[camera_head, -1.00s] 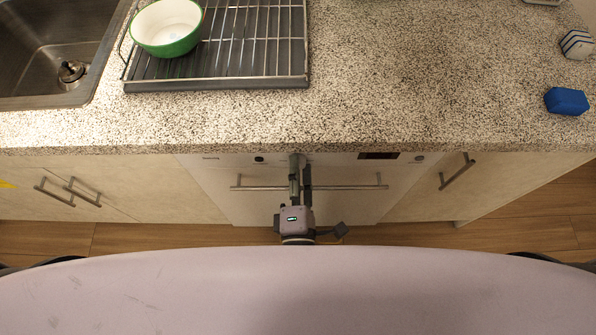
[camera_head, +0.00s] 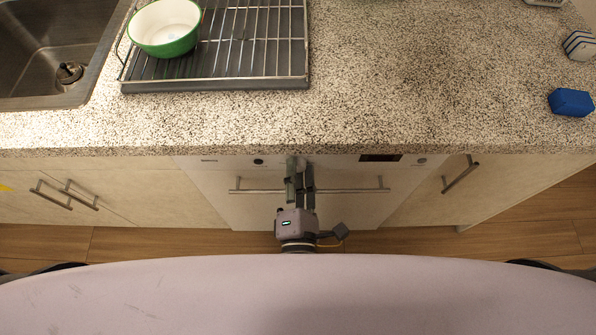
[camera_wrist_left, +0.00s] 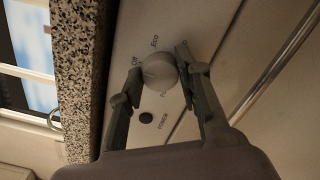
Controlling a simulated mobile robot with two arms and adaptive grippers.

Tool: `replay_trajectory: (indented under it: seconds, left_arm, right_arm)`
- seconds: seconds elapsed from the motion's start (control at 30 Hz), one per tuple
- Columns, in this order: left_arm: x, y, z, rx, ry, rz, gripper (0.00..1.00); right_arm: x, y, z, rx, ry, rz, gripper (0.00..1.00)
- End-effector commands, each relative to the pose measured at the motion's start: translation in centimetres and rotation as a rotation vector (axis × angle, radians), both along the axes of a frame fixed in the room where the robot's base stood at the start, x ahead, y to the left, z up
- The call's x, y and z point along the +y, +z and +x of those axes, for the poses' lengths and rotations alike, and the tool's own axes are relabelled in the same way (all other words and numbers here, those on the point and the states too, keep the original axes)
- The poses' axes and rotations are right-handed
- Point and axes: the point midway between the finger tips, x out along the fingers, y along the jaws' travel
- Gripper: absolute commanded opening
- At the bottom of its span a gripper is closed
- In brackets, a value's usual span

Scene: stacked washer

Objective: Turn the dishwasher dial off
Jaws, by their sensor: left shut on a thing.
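The dishwasher (camera_head: 345,210) has a white front under the counter, with a long bar handle and a control strip along its top. In the left wrist view its round light-grey dial (camera_wrist_left: 158,69) sits between labels that seem to read Off and Eco; its setting is not clear. My left gripper (camera_head: 299,167) reaches up to the control strip in the head view. In the left wrist view its two fingers (camera_wrist_left: 159,64) stand on either side of the dial, shut on it. In the head view the gripper largely hides the dial. My right gripper does not show.
The dishwasher's bar handle (camera_head: 350,190) runs behind the left gripper. The speckled counter edge (camera_head: 400,145) overhangs just above the control strip. A dark button (camera_wrist_left: 146,117) marked Power sits beside the dial. Cabinet handles (camera_head: 458,174) stick out to either side.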

Motion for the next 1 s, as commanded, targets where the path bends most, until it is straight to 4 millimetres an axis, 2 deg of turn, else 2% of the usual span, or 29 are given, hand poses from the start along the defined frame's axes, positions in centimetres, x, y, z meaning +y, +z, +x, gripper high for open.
replay_trajectory:
  seconds: [0.33, 0.67, 0.77, 1.0]
  left_arm:
    - [0.0, 0.0, 0.0, 0.001, 0.0, 0.0, 0.52]
    - [0.0, -0.1, -0.3, 0.001, 0.0, 0.001, 0.52]
    - [0.0, -0.1, -1.4, 0.003, -0.002, 0.002, 0.52]
    - [0.0, -0.1, -5.5, 0.004, -0.001, 0.001, 0.52]
  right_arm:
    - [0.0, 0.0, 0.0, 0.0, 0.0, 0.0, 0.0]
    - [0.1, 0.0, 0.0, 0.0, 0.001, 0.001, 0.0]
    - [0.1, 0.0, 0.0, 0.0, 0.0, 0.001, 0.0]
    - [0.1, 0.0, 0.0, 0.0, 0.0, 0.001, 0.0]
